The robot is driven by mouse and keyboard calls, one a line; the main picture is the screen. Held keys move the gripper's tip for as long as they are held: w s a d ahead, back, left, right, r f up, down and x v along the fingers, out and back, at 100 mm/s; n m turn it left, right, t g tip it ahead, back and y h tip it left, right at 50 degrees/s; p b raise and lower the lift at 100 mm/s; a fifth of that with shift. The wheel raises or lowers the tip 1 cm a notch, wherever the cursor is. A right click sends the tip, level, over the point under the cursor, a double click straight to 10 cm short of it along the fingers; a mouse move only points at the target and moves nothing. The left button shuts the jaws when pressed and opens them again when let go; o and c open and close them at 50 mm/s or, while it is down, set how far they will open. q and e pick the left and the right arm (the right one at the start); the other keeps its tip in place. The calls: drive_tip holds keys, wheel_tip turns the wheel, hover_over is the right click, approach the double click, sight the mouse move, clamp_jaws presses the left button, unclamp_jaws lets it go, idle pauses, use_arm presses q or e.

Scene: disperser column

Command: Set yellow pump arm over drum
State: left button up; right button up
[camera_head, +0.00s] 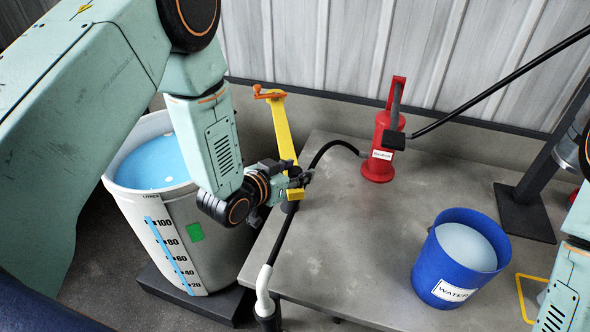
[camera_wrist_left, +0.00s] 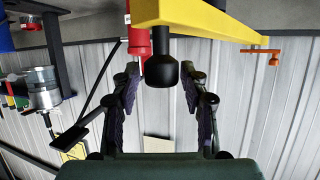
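The yellow pump arm (camera_head: 283,130) lies right of the drum, its near end by the table's left edge. It has an orange piece (camera_head: 270,94) at its far end; in the left wrist view the yellow arm (camera_wrist_left: 215,22) crosses the top, with a black knob (camera_wrist_left: 162,71) below it. The grey drum (camera_head: 165,232) holds blue liquid and stands at left, partly hidden by my left arm. My left gripper (camera_head: 304,180) is at the yellow arm's near end. In the wrist view my left gripper (camera_wrist_left: 160,75) is open, fingers either side of the knob with gaps. My right gripper is out of view.
A grey table (camera_head: 345,240) carries a red pump (camera_head: 378,150) and a blue water bucket (camera_head: 432,268). A black hose (camera_head: 285,225) runs along the table's left side to a white pipe (camera_head: 264,290). A ribbed wall (camera_head: 330,45) stands behind. The table's middle is clear.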

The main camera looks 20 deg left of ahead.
use_arm(q)
drive_tip(key=shift+w+f, duration=0.15)
drive_tip(key=shift+w, duration=0.1)
drive_tip(key=c, duration=0.4)
clamp_jaws()
idle(0.6)
